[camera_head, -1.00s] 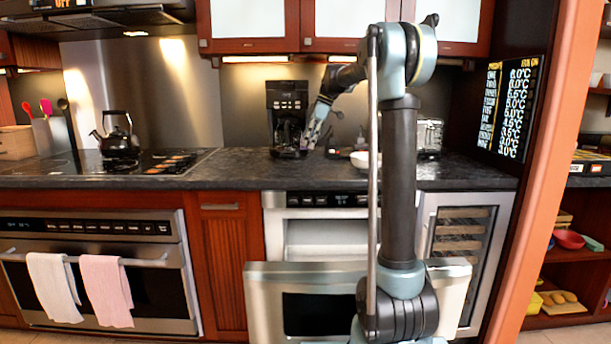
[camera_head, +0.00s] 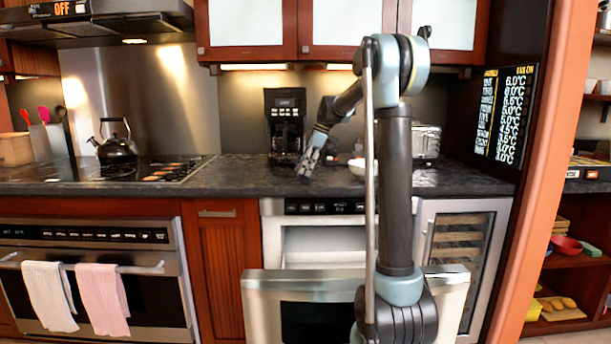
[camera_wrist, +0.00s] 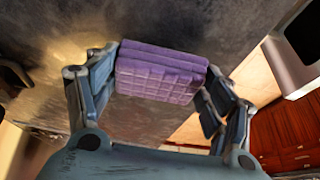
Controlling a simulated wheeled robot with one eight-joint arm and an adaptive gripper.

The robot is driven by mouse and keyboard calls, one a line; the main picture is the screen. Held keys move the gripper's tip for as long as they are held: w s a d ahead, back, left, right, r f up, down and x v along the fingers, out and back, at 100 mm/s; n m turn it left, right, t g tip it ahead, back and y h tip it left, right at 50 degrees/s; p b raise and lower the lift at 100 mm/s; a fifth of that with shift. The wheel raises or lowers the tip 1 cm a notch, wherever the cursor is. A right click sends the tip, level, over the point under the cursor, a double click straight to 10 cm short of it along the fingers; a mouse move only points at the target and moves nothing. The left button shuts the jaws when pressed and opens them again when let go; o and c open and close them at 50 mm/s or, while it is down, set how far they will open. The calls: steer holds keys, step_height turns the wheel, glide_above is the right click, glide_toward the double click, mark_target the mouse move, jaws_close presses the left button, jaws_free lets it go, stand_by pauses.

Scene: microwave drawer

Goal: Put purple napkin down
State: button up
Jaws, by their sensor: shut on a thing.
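The purple napkin (camera_wrist: 160,75) is a folded, quilted block between the fingers of my gripper (camera_wrist: 158,88) in the wrist view. My gripper is shut on it, with a finger at each side. The dark stone counter (camera_wrist: 205,22) lies beneath and behind the napkin. I cannot tell whether the napkin touches the counter. In the head view my gripper (camera_head: 308,162) points down near the counter's front edge, in front of the coffee maker. The napkin cannot be made out there.
A black coffee maker (camera_head: 286,122) stands behind my gripper. A white bowl (camera_head: 358,166) and a toaster (camera_head: 426,142) are to the right. A microwave drawer (camera_head: 262,300) stands open below. The counter (camera_head: 235,178) left of my gripper is clear up to the cooktop (camera_head: 120,170).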

step_height(320, 180, down, 2)
steer(key=shift+f, duration=0.15)
steer(key=o, duration=1.2)
steer(key=v, duration=1.2)
steer(key=shift+a, duration=0.1)
